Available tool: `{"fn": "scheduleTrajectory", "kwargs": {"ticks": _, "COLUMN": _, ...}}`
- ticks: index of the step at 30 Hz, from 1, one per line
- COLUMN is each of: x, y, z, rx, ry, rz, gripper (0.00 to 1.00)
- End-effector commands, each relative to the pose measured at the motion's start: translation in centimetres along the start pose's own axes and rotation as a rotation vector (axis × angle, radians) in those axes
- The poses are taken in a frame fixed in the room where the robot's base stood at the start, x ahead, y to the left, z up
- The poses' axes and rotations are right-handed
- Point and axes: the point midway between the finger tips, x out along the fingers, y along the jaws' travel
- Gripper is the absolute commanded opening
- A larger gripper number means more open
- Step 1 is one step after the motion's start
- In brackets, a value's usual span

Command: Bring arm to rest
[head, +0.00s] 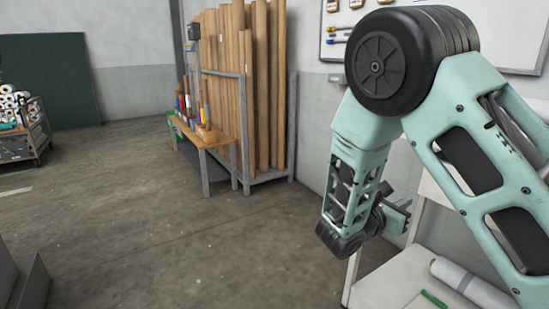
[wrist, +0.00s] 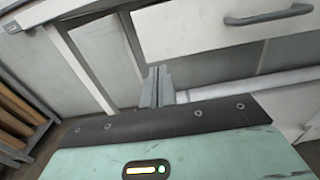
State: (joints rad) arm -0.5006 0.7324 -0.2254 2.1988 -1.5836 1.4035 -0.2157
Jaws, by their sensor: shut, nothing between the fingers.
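My arm is bent at its elbow, with the forearm hanging down at the right of the head view. My gripper (wrist: 157,72) shows in the wrist view as two grey fingers close together, shut and empty. In the head view my gripper is largely hidden behind the forearm and wrist. In the wrist view the fingers lie in front of a white cabinet (wrist: 200,40) with a grey-handled drawer, apparently apart from it.
A rack of tall brown rolls (head: 262,90) and a wooden bench (head: 205,135) stand at the back.

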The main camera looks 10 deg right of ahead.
Motion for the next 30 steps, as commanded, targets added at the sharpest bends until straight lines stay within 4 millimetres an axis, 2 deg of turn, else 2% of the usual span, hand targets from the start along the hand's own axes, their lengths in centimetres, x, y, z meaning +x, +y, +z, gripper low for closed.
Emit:
{"fn": "scheduleTrajectory", "kwargs": {"ticks": 4, "x": -1.9, "y": -2.7, "z": -0.5, "rx": 0.092, "ry": 0.151, "rz": -0.106, "gripper": 0.0}}
{"fn": "scheduleTrajectory", "kwargs": {"ticks": 7, "x": -5.1, "y": -5.8, "z": -1.4, "rx": 0.207, "ry": 0.338, "rz": -0.233, "gripper": 0.0}}
{"fn": "scheduleTrajectory", "kwargs": {"ticks": 11, "x": -11.1, "y": -9.5, "z": -2.4, "rx": 0.376, "ry": 0.605, "rz": -0.41, "gripper": 0.0}}
{"fn": "scheduleTrajectory", "kwargs": {"ticks": 15, "x": -18.4, "y": -12.5, "z": -2.7, "rx": 0.559, "ry": 0.87, "rz": -0.591, "gripper": 0.0}}
{"fn": "scheduleTrajectory", "kwargs": {"ticks": 18, "x": -23.1, "y": -14.0, "z": -2.4, "rx": 0.675, "ry": 1.026, "rz": -0.704, "gripper": 0.0}}
{"fn": "scheduleTrajectory", "kwargs": {"ticks": 21, "x": -26.9, "y": -15.0, "z": -1.8, "rx": 0.776, "ry": 1.148, "rz": -0.8, "gripper": 0.0}}
{"fn": "scheduleTrajectory", "kwargs": {"ticks": 24, "x": -30.0, "y": -15.7, "z": -1.2, "rx": 0.864, "ry": 1.246, "rz": -0.883, "gripper": 0.0}}
{"fn": "scheduleTrajectory", "kwargs": {"ticks": 29, "x": -33.9, "y": -16.6, "z": 0.0, "rx": 0.995, "ry": 1.377, "rz": -0.998, "gripper": 0.0}}
{"fn": "scheduleTrajectory", "kwargs": {"ticks": 30, "x": -34.1, "y": -16.6, "z": 1.3, "rx": 1.002, "ry": 1.381, "rz": -1.011, "gripper": 0.0}}
